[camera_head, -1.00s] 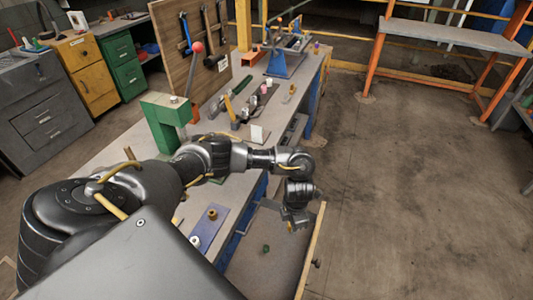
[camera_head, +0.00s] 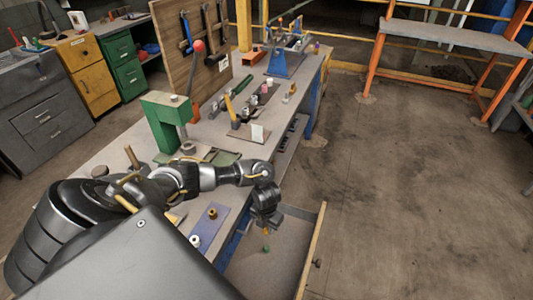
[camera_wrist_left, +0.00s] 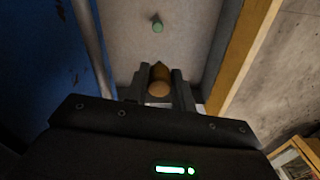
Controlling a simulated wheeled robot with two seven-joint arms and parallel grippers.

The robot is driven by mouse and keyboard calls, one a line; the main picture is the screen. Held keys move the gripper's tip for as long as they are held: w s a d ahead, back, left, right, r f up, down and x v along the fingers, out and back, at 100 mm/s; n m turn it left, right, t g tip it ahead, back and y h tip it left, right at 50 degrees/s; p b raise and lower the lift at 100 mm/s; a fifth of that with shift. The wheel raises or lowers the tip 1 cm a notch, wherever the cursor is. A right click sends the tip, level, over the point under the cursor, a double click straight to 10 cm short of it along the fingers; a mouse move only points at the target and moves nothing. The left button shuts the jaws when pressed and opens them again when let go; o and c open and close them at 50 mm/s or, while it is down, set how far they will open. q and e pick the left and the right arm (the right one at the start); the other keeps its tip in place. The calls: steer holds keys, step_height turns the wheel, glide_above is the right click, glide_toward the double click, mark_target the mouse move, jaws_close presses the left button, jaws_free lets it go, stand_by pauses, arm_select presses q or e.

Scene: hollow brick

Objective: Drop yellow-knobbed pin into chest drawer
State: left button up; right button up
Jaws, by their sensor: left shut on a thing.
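My left gripper (camera_head: 267,228) is over the open chest drawer (camera_head: 309,250), near its bench side. It is shut on the yellow-knobbed pin (camera_wrist_left: 159,89), whose rounded, brownish-yellow end shows between the fingers in the left wrist view. In the head view only a small yellow bit of the pin shows below the gripper. The drawer's grey floor and wooden front (camera_wrist_left: 241,55) also show in the left wrist view. A small green piece (camera_head: 265,249) lies on the drawer floor. My right gripper is not in view.
The workbench (camera_head: 112,155) stands beside the drawer. On it are a blue plate (camera_head: 208,228) with small knobs, a green C-shaped block (camera_head: 165,120) and several tools. The floor to the right is clear.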

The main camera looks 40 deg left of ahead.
mark_target(267, 231)
arm_select(q)
step_height(267, 231, down, 4)
steer(key=shift+r+b, duration=0.25)
steer(key=shift+b, duration=0.9)
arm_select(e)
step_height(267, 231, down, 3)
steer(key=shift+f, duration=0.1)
arm_select(q)
steer(key=o, duration=1.1)
steer(key=shift+c, duration=0.2)
steer(key=shift+r, duration=0.15)
step_height(267, 231, up, 11)
steer(key=p, duration=0.3)
steer(key=shift+f, duration=0.2)
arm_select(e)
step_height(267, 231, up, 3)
